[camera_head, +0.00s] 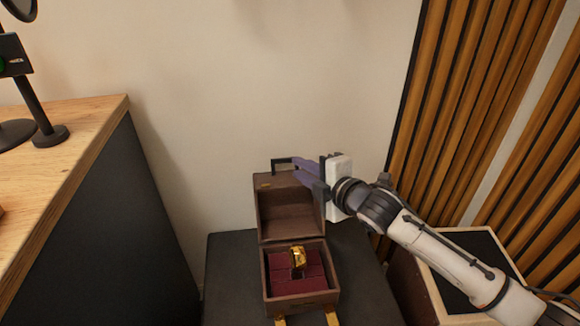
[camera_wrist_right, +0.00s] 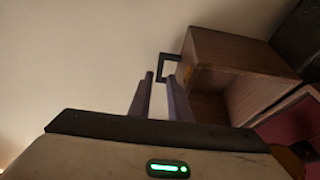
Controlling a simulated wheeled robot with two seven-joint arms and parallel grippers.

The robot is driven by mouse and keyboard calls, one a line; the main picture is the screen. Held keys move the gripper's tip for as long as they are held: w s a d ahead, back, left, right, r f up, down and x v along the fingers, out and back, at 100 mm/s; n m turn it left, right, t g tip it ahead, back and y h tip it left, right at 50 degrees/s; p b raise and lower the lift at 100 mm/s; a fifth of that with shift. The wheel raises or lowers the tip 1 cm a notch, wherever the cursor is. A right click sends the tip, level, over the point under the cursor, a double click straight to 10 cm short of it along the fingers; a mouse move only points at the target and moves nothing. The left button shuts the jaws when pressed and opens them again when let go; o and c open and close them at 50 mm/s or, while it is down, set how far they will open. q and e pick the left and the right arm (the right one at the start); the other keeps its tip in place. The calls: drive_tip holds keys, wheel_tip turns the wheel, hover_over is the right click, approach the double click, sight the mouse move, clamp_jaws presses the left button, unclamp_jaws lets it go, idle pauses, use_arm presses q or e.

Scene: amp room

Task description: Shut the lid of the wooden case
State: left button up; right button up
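The wooden case (camera_head: 266,283) stands with its lid (camera_head: 284,211) raised, leaning back near the wall. A dark red lining and a gold object (camera_head: 298,257) show inside. A black bracket-like handle (camera_head: 281,161) sits at the lid's top edge; it also shows in the right wrist view (camera_wrist_right: 162,68). My right gripper (camera_head: 296,165) is at the lid's top, its purple fingers pointing left near the handle. In the wrist view the fingers (camera_wrist_right: 160,88) are apart with nothing between them, and the lid (camera_wrist_right: 225,60) is to their right. Whether they touch it is unclear. My left gripper is out of view.
The case rests on a dark stand (camera_head: 229,275). A wood-topped desk (camera_head: 75,125) with a black stand (camera_head: 38,110) is at left. Slatted wood panels (camera_head: 470,90) and a wooden box with a dark top (camera_head: 478,255) are at right. The wall is bare behind.

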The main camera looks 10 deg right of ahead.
sight(286, 161)
drive_tip(key=b+x, duration=0.1)
drive_tip(key=x, duration=0.4)
drive_tip(key=shift+w+a+f, duration=0.1)
drive_tip(key=shift+w+a, duration=0.1)
drive_tip(key=shift+w, duration=0.15)
clamp_jaws()
